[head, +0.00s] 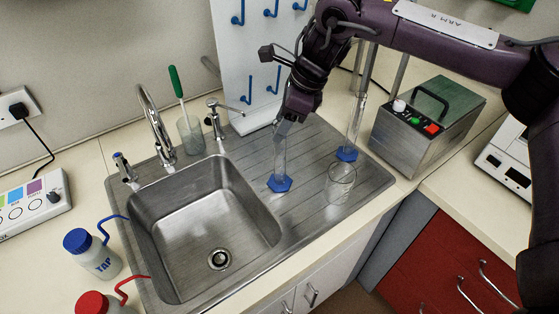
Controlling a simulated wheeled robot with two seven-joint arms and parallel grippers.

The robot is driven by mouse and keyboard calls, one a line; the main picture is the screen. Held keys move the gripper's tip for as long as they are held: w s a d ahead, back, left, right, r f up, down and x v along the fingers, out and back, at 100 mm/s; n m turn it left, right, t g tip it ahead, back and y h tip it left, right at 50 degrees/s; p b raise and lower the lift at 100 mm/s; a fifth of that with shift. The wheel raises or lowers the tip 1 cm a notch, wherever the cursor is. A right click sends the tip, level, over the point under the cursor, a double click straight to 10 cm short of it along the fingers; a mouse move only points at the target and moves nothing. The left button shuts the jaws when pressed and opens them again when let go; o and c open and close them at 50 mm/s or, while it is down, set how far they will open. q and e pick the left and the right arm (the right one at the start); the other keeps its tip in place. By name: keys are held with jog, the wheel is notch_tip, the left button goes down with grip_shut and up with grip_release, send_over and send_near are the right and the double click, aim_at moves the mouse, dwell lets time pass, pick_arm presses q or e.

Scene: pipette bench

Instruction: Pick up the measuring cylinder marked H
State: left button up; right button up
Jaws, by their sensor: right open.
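Two clear measuring cylinders with blue hexagonal bases stand upright on the ribbed steel drainboard. The near cylinder (279,160) is right of the sink bowl; the other cylinder (354,127) stands farther right. No letter is readable on either, so I cannot tell which is marked H. My right gripper (288,118) comes down from above and is at the top of the near cylinder. It is open; its fingers partly hide the cylinder's top, and I cannot tell whether they touch it. My left gripper is not in view.
A glass beaker (341,184) stands on the drainboard between the cylinders' fronts. A white pegboard (240,65) with blue pegs rises behind. The sink bowl (205,225) and tap (155,125) are left. A steel box (425,130) is at right. Wash bottles (95,255) stand front left.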

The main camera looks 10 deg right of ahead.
aim_at(280, 156)
jog(key=x, duration=0.1)
jog(key=p+x, duration=0.1)
jog(key=x, duration=0.2)
jog(key=shift+w+d+f, duration=0.1)
jog(key=shift+w+d, duration=0.1)
jog(key=shift+w, duration=0.05)
jog(key=c, duration=0.4)
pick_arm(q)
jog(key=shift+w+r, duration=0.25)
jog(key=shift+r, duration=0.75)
pick_arm(e)
grip_shut()
